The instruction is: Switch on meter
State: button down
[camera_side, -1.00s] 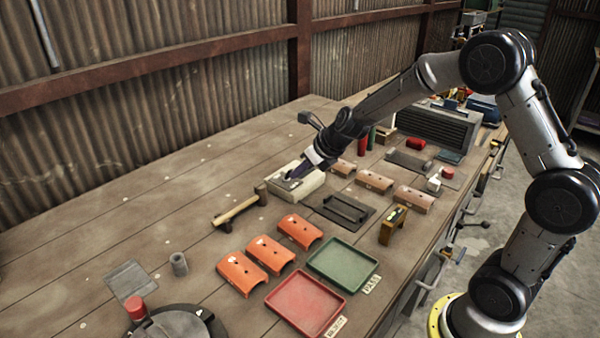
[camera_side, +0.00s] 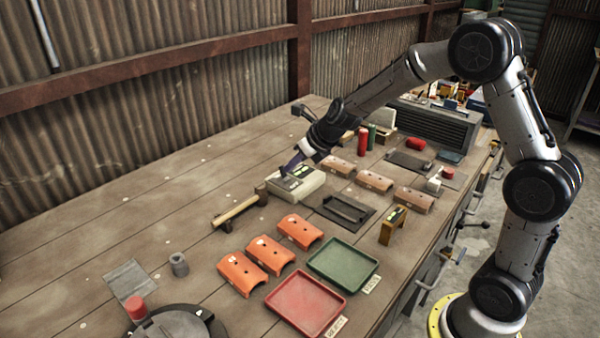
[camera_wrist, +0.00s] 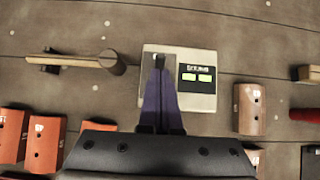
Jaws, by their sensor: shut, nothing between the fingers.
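The meter is a beige box (camera_side: 303,191) on the bench; it also shows in the wrist view (camera_wrist: 200,104). In the wrist view the fingertips (camera_wrist: 160,62) lie over the grey plate left of the display. The fingers hide part of that plate, and no switch is clearly visible. I cannot tell whether the tips touch the meter.
A wooden-handled tool (camera_side: 238,211) lies left of the meter. Orange curved pieces (camera_side: 270,254), a green tray (camera_side: 343,264) and a red tray (camera_side: 305,303) lie in front. A dark plate with a handle (camera_side: 345,208) is close at right. The bench's far left is clear.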

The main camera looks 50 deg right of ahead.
jog(key=shift+r, duration=0.15)
jog(key=shift+r, duration=0.65)
notch_tip(320, 180, up, 12)
jog(key=s, duration=0.1)
jog(key=shift+s+f, duration=0.2)
jog(key=shift+s, duration=0.15)
jog(key=shift+a, duration=0.1)
dwell(0.5)
